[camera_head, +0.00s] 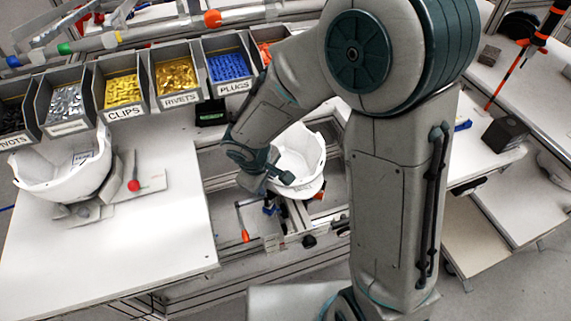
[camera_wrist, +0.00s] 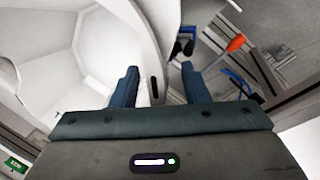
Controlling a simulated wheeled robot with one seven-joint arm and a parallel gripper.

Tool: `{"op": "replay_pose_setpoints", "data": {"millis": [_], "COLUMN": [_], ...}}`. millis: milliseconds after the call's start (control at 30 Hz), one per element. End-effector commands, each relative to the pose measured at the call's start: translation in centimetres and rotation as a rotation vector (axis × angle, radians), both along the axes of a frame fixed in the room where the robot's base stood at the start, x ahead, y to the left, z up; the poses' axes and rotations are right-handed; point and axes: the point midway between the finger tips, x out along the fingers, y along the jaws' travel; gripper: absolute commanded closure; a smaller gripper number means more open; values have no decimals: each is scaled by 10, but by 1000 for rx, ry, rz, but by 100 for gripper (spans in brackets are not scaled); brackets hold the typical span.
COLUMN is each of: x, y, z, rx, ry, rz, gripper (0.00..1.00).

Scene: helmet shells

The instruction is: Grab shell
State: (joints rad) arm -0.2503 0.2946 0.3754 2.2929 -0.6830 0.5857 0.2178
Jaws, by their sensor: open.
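A white helmet shell (camera_head: 301,155) lies in the gap between the tables, right beside my gripper (camera_head: 265,172) in the head view. In the wrist view the shell (camera_wrist: 90,50) fills the left and middle, open side showing. My gripper (camera_wrist: 158,85) is open there, with the shell's rim wall between its two dark blue fingers. I cannot tell whether either finger touches the wall. A second white shell (camera_head: 62,170) sits on a stand on the left table. My arm hides part of the middle of the head view.
Several bins of small parts, among them yellow clips (camera_head: 122,90) and blue plugs (camera_head: 228,67), line the back. The left table (camera_head: 160,240) has a bare front area. A dark box (camera_head: 504,134) stands on the right table.

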Motion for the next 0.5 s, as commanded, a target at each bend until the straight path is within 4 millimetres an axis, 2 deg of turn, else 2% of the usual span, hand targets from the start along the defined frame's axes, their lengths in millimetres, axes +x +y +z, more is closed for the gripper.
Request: {"op": "replay_pose_setpoints", "data": {"millis": [100,367,500], "x": [1,2,2], "y": [-1,-1,-1], "z": [-10,-11,-11], "rx": [-1,0,-1], "ry": [2,-1,-1], "rz": [2,1,0], "gripper": [58,58,97]}}
